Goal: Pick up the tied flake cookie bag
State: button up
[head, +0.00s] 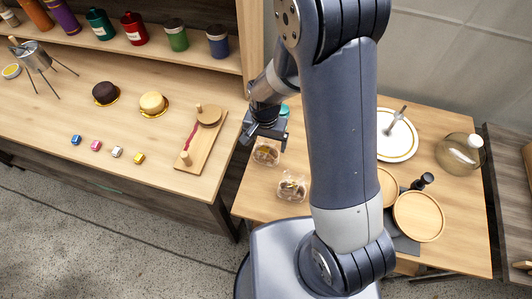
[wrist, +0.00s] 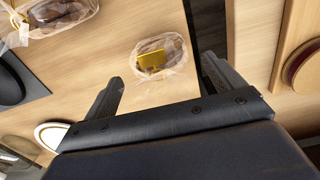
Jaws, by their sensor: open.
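Two clear bags lie on the right-hand table. In the wrist view this bag (wrist: 160,57), with a gold-yellow piece inside, appears between and ahead of the fingers of my gripper (wrist: 162,70). The other bag (head: 292,187) lies closer to my base; it also shows at the top left of the wrist view (wrist: 62,18), with dark contents and a yellow piece. I cannot tell which is the flake cookie bag. My gripper is open and empty.
A wooden board (head: 202,148) lies on the left counter (head: 60,110), across a gap. My arm hides part of the table.

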aim_at(266, 147)
jog(key=shift+d+f+p, duration=0.15)
jog(key=shift+f+p, duration=0.35)
jog(key=shift+f, duration=1.9)
jog(key=shift+c, duration=0.2)
jog(key=c, duration=0.8)
